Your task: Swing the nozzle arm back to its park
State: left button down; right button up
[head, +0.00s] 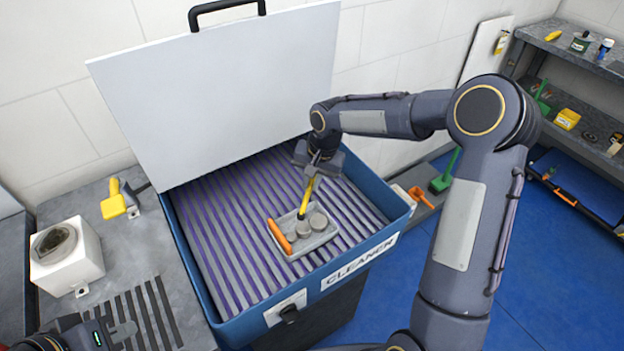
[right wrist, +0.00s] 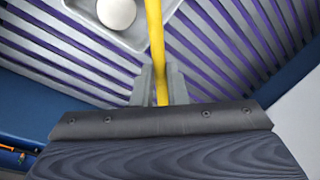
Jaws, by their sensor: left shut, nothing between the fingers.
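The nozzle arm (head: 307,195) is a yellow bar with a dark lower end, over the open blue cleaner basin (head: 205,290). My right gripper (head: 314,168) is above the basin, with its fingers on either side of the yellow bar. In the right wrist view the bar (right wrist: 155,45) runs between the fingertips (right wrist: 160,88), which look closed on it. The bar's lower end is just above a grey tray (head: 318,241) holding round discs and an orange-handled item (head: 279,236). My left gripper (head: 124,331) is shut and empty at the lower left, over the grey bench.
The basin's white lid (head: 220,95) stands open behind it. On the left bench (head: 150,240) are a white block with a round opening (head: 66,253), a yellow item (head: 114,203) and a slatted grate (head: 145,315). Shelves (head: 585,125) with small items stand at right.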

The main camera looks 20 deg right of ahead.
grip_shut()
jog(key=w+a+m+t+h+b, duration=0.1)
jog(key=w+a+m, duration=0.5)
jog(key=w+m, duration=0.2)
jog(key=shift+a+b, duration=0.3)
jog(key=shift+a, duration=0.1)
jog(key=shift+w+m, duration=0.15)
jog(key=shift+m, duration=0.15)
jog(key=o, duration=0.5)
grip_release()
jog(key=shift+o, duration=0.2)
jog(key=shift+r, duration=0.1)
